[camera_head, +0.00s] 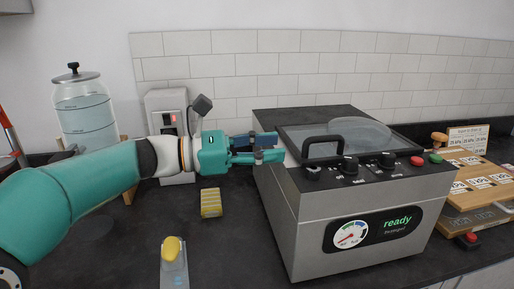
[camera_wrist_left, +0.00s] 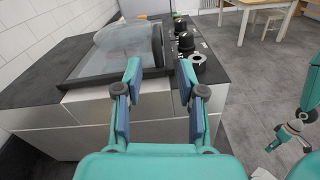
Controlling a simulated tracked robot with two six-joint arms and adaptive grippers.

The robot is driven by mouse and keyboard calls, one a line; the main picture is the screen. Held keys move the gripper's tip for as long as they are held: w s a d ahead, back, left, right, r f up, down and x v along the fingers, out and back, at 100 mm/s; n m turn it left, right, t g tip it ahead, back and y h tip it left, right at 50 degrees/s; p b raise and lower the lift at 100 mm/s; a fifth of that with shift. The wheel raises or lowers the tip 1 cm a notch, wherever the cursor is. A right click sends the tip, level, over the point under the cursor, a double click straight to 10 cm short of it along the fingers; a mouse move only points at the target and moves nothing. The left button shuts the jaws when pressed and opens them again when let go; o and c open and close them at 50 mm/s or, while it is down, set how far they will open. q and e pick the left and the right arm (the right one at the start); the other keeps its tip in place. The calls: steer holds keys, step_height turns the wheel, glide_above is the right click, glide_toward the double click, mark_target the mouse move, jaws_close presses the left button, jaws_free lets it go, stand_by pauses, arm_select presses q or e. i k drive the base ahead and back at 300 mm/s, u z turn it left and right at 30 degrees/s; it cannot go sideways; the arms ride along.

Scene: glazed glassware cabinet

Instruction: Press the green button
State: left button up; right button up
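The green button (camera_head: 435,158) is small and round, at the right end of the control row on top of a grey machine (camera_head: 345,215). A red button (camera_head: 417,161) is just left of it. My left gripper (camera_head: 281,147) is at the machine's left top edge, well left of the green button. In the left wrist view the left gripper (camera_wrist_left: 160,78) has its fingers apart with nothing between them, pointing at the machine. I cannot make out the green button clearly there. My right gripper (camera_wrist_left: 290,134) appears small at the right of that view, its fingers unclear.
Black knobs (camera_head: 348,165) and a lid handle (camera_head: 323,147) stand between my left gripper and the buttons. A yellow sponge (camera_head: 211,203), a glass dispenser (camera_head: 85,110) and a white appliance (camera_head: 168,121) are on the left. Wooden boards (camera_head: 478,180) are at the right.

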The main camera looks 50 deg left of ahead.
mark_target(434, 158)
steer(key=k, duration=1)
